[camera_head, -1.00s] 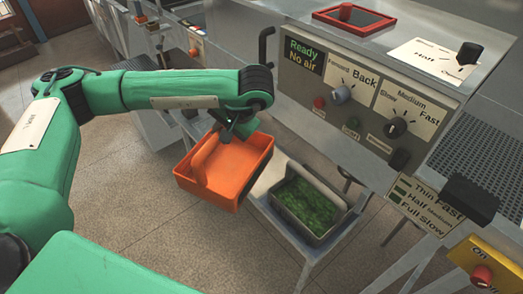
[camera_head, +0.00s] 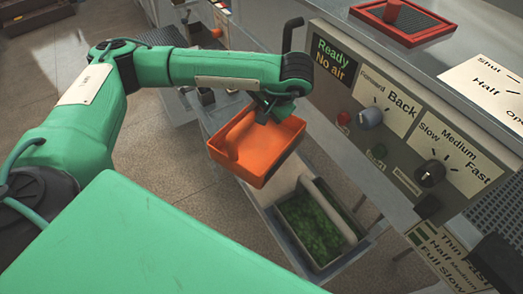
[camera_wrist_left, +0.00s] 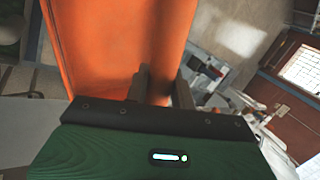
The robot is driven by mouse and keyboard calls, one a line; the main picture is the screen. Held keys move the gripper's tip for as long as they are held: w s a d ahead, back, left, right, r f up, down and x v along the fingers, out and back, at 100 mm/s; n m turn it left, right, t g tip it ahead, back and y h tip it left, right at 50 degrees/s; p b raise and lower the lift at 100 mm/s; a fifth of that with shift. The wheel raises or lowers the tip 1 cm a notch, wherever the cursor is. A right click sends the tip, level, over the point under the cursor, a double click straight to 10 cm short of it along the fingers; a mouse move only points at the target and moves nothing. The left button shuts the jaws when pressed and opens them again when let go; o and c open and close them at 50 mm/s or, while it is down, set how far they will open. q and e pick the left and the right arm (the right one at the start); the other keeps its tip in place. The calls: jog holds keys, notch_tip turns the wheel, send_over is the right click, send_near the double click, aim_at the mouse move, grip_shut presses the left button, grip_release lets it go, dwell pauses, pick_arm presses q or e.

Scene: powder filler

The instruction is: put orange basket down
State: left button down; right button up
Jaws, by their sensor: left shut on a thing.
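The orange basket (camera_head: 240,155) hangs tilted from my left gripper (camera_head: 270,110), above and to the left of the shelf under the machine. The gripper is shut on the basket's handle at its upper right end. In the left wrist view the basket (camera_wrist_left: 120,45) fills the upper left, with the gripper's fingers (camera_wrist_left: 158,88) against it. What lies directly under the basket is partly hidden by it. My right gripper is not in view.
A grey basket (camera_head: 338,235) with green contents stands on a metal shelf (camera_head: 283,186) just below and right of the orange one. The machine's control panel (camera_head: 400,120) with knobs rises to the right. Bare floor (camera_head: 210,220) lies to the left.

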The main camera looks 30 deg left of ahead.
aim_at(261, 149)
pick_arm(q)
notch_tip(261, 149, down, 12)
jog(key=p, duration=0.3)
jog(key=shift+w+f+p, duration=0.1)
jog(key=shift+f+p, duration=0.2)
jog(key=shift+f, duration=0.25)
notch_tip(261, 149, down, 3)
jog(key=shift+p, duration=0.6)
jog(key=shift+f, duration=0.4)
jog(key=c, duration=1.2)
grip_release()
